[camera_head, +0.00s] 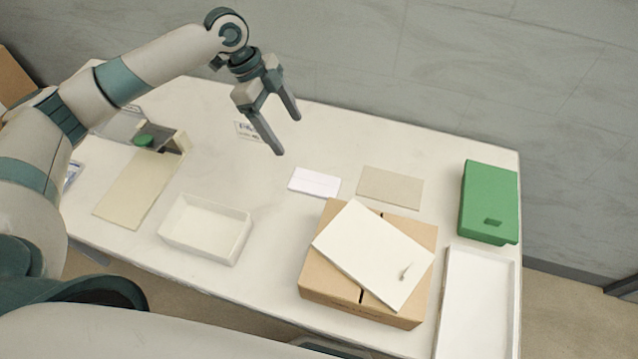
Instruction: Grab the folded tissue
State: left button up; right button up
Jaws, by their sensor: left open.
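A small white folded rectangle, which looks like the folded tissue (314,182), lies flat on the white table (340,130) near its middle. My left gripper (288,136) hangs above the back of the table, behind and a little left of the tissue. Its two fingers are apart with nothing between them. The fingertips are clear of the tissue. My right gripper is not in view.
A beige flat sheet (390,187) lies right of the tissue. A cardboard box (330,289) with a white board (360,250) on top stands in front. A white tray (206,228), green box (489,200), long tray (475,310) and press-like device (172,143) stand around.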

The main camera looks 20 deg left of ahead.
pick_arm(q)
jog(key=shift+s+r, duration=0.1)
jog(key=shift+s, duration=0.05)
jog(key=p, duration=0.4)
send_near(313, 182)
jog(key=shift+w+d+f, duration=0.25)
jog(key=shift+d+f, duration=0.25)
jog(key=shift+d, duration=0.1)
jog(key=shift+d+f, duration=0.15)
jog(key=shift+f, duration=0.45)
jog(key=shift+s+d+f+p, duration=0.1)
jog(key=shift+f+p, duration=0.2)
jog(key=shift+f, duration=0.05)
jog(key=p+x, duration=0.1)
jog(key=x, duration=0.2)
jog(key=shift+s+p, duration=0.15)
jog(key=shift+p, duration=0.15)
jog(key=shift+f, duration=0.75)
